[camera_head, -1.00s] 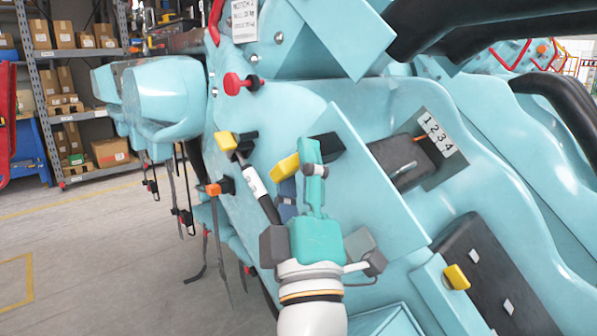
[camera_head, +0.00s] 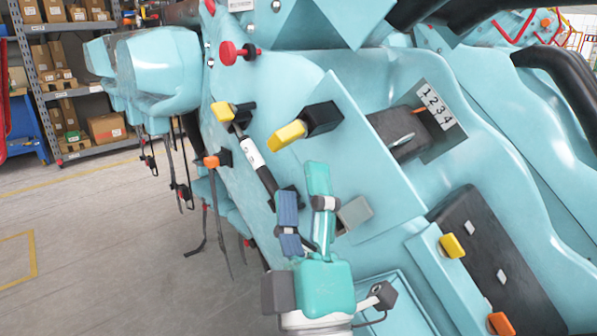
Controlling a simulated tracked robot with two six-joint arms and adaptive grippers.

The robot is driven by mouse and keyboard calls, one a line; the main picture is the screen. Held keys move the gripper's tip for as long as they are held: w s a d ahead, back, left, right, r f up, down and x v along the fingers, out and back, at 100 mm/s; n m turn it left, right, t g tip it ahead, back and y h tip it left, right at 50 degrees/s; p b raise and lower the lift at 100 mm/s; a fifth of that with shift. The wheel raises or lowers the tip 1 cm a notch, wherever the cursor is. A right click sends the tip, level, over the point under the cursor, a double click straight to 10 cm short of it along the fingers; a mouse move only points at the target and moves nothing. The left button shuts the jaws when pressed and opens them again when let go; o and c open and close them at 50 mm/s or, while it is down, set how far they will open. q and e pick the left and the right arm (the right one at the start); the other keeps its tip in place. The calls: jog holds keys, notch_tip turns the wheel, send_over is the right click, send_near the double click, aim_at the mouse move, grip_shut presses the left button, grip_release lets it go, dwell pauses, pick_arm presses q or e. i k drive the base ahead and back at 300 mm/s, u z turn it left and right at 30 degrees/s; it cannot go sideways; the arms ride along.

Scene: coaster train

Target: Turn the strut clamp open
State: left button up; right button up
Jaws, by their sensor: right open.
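A strut (camera_head: 252,155) with a black rod and white labelled sleeve slants down along the turquoise car side. A small yellow knob on a black mount (camera_head: 223,111) sits at its upper end. A larger yellow handle (camera_head: 287,135) on a black block projects to the right of the strut. I cannot tell for sure which of these is the clamp. My right gripper (camera_head: 303,185) is open and empty, its teal and blue fingers pointing up below the larger handle, apart from it. It hides part of the strut's lower end. My left gripper is not in view.
A red knob (camera_head: 231,53) and an orange knob (camera_head: 212,161) stick out nearby. A dark box with a number label (camera_head: 434,106) sits right. A black panel (camera_head: 497,255) with yellow and orange knobs lies lower right. Floor (camera_head: 90,220) at left is clear.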

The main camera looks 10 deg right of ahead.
aim_at(225, 113)
jog(key=k, duration=1)
